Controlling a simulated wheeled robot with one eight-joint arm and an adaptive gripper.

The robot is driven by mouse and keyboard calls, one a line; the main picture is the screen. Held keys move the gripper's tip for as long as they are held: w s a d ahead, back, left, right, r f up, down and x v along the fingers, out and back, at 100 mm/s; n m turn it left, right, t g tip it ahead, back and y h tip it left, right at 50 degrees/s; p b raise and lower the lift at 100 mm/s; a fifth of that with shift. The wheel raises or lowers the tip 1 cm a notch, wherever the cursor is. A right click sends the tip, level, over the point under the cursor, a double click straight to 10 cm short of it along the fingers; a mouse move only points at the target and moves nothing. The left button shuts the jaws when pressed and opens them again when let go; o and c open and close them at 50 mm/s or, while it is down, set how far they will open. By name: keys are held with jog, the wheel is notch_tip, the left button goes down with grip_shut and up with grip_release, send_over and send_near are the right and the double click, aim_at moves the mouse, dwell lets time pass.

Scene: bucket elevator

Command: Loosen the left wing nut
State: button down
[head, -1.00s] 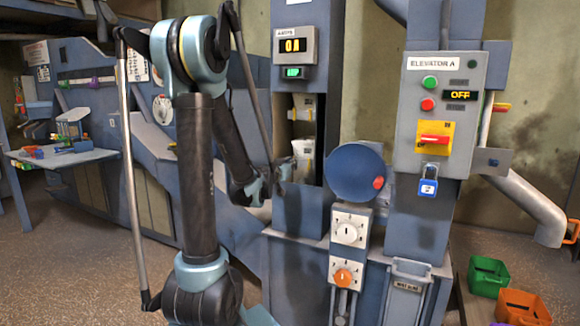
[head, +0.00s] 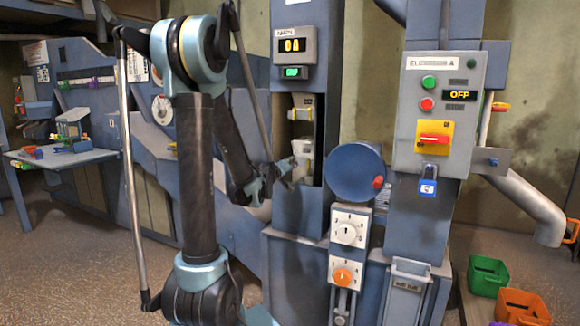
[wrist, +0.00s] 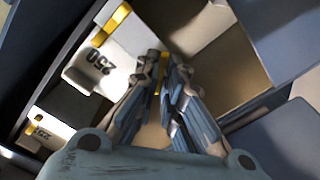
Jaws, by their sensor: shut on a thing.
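My gripper (wrist: 163,62) is closed on a narrow yellow piece (wrist: 162,78), seen between the fingers in the wrist view. It is too covered to tell its shape or to confirm that it is the left wing nut. A white bucket marked 250 (wrist: 97,68) with a yellow strip lies just left of the fingertips. In the head view my gripper (head: 288,168) is at the open hatch of the blue elevator leg (head: 293,215). It partly covers the lower white bucket (head: 302,147); another white bucket (head: 302,106) hangs above it.
A blue round cover (head: 354,172) with a red knob stands right of the hatch. The control box (head: 437,115) reads OFF, with a blue padlock (head: 428,186) below its switch. The hatch walls lie close on both sides of my gripper.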

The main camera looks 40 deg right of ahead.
jog(key=n, duration=1)
jog(key=shift+w+a, duration=0.15)
jog(key=shift+w, duration=0.1)
jog(key=shift+n, duration=0.4)
jog(key=c, duration=1.7)
grip_release()
jog(key=shift+s, duration=0.1)
jog(key=v, duration=1.2)
jog(key=shift+f, duration=0.1)
